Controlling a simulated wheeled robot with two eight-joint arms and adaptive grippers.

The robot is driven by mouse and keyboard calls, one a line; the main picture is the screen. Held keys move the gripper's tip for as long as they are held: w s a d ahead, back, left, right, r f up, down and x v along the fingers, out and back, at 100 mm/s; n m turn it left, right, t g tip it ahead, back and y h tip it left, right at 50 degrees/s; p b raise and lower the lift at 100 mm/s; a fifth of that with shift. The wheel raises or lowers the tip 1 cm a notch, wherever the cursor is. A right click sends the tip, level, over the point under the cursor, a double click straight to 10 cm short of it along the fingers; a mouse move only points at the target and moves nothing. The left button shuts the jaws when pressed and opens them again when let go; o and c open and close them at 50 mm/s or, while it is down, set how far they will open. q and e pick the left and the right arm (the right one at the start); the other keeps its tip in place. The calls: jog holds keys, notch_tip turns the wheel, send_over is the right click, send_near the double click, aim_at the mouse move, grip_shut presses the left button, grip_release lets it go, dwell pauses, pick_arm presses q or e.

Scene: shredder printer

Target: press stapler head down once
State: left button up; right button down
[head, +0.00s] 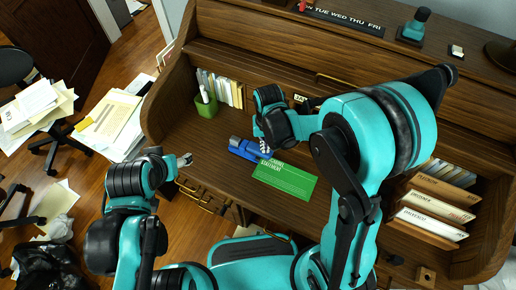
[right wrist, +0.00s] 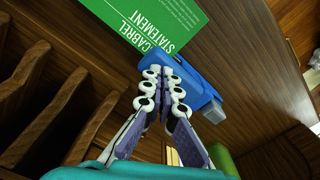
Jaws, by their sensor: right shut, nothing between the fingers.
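A blue stapler (head: 244,150) with a grey end lies on the desk top. It also shows in the right wrist view (right wrist: 205,87), partly hidden behind my fingers. A green sheet lettered "CABREL STATEMENT" (head: 287,181) lies against the stapler's right end; whether its edge is inside the stapler is hidden. My right gripper (head: 263,146) is shut and empty, its fingertips over the stapler's right part. In the right wrist view the fingertips (right wrist: 164,77) overlap the blue body; I cannot tell whether they touch it. My left gripper (head: 184,160) is at the desk's front left edge, apart from the stapler.
A green cup (head: 206,105) with a pen stands at the desk's back left, beside a row of upright files (head: 228,91). Wooden file slots (head: 432,212) stand at the right. The desk top left of the stapler is clear.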

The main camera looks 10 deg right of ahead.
jog(key=shift+f+b, duration=0.6)
jog(key=shift+f, duration=0.15)
jog(key=shift+r, duration=0.1)
notch_tip(320, 180, up, 8)
jog(key=p, duration=0.6)
jog(key=shift+r, duration=0.1)
